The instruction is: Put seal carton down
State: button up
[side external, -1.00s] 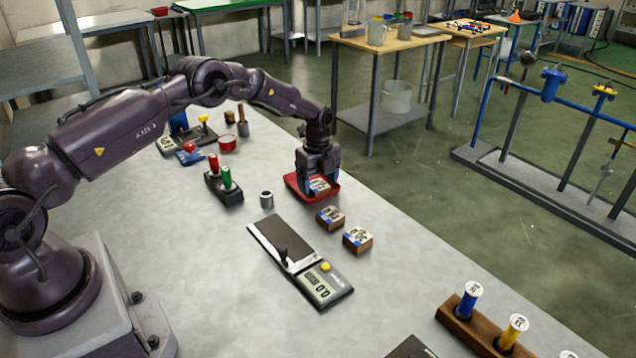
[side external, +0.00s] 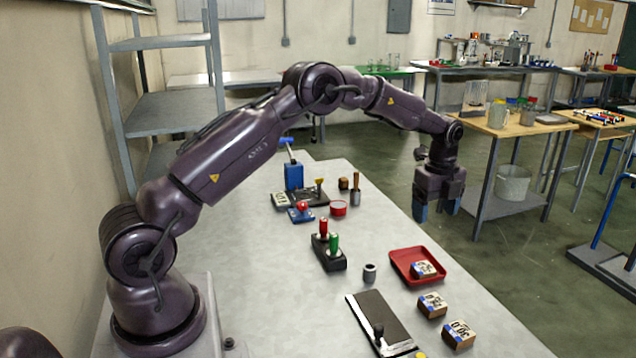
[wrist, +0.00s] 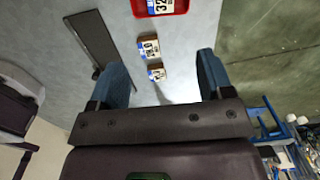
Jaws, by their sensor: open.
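A small carton with a white label (side external: 423,270) lies in the red tray (side external: 398,256) on the bench. In the wrist view the carton (wrist: 160,6) and part of the red tray (wrist: 183,8) show at the top edge. My gripper (side external: 435,214) is open and empty, raised above the bench and clear of the tray. Its two blue fingers stand wide apart in the wrist view (wrist: 166,85). Two similar brown cartons stand outside the tray, one nearer it (side external: 432,304) and one farther (side external: 459,334).
A flat device with a dark plate (side external: 378,318) lies left of the cartons. A small grey cylinder (side external: 369,273) and a black stand with red and green handles (side external: 328,252) are left of the tray. The bench's right edge is close to the tray and cartons.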

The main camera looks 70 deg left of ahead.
jog(key=s+d+r+n+t, duration=0.1)
jog(key=s+d+r+n, duration=0.4)
jog(key=r, duration=0.4)
jog(key=s+d+r+n+t, duration=0.1)
jog(key=s+d+r+n, duration=0.15)
jog(key=s+r, duration=0.55)
jog(key=s+d+n+t, duration=0.1)
jog(key=s+n, duration=0.4)
jog(key=s, duration=0.5)
jog(key=s+d+n+t, duration=0.2)
jog(key=s+n, duration=0.3)
jog(key=s, duration=0.5)
jog(key=shift+s+d+r, duration=0.35)
jog(key=shift+s+d, duration=0.05)
jog(key=shift+d, duration=0.45)
